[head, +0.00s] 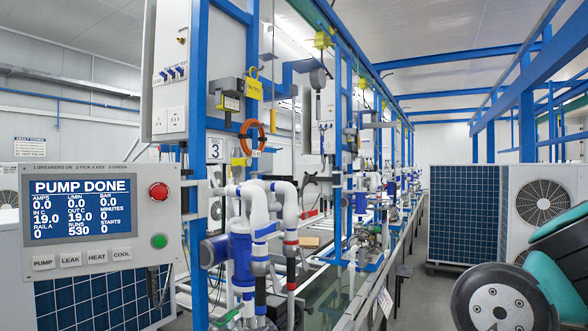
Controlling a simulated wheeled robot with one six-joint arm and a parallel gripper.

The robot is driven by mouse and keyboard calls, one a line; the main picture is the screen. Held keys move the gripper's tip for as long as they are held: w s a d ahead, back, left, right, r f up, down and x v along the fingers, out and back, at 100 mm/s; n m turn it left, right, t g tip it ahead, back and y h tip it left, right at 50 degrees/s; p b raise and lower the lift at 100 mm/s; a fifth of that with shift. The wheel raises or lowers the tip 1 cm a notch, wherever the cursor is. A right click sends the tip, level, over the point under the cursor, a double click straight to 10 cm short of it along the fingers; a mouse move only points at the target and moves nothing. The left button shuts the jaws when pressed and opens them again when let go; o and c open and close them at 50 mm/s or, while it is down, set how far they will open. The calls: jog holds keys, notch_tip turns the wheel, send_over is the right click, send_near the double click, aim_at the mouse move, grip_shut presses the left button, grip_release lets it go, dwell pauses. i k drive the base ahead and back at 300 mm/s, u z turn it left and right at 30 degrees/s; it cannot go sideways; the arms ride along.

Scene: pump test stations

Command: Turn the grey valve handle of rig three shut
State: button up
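A sign with a 3 (214,149) hangs on the blue frame (198,120) left of centre. Below and right of it, white pipes (254,200) with blue and red bands run down beside a blue cylindrical filter or pump body (242,262). I cannot single out the grey valve handle among these pipes, nor tell how it is turned. My gripper is not in view; only dark and teal links of my arm show at the lower right, well apart from the pipes.
A control panel (108,247) at the left reads PUMP DONE and has a red button (158,192) and a green button (159,241). A long bench (372,296) with more rigs recedes behind. Large white cooling units (535,205) stand at the right. Grey floor (422,290) shows between.

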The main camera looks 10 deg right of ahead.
aim_at(255, 174)
jog(key=z, duration=0.65)
jog(key=i, duration=1.2)
jog(key=u, duration=0.7)
jog(key=i, duration=0.45)
jog(key=u, duration=0.5)
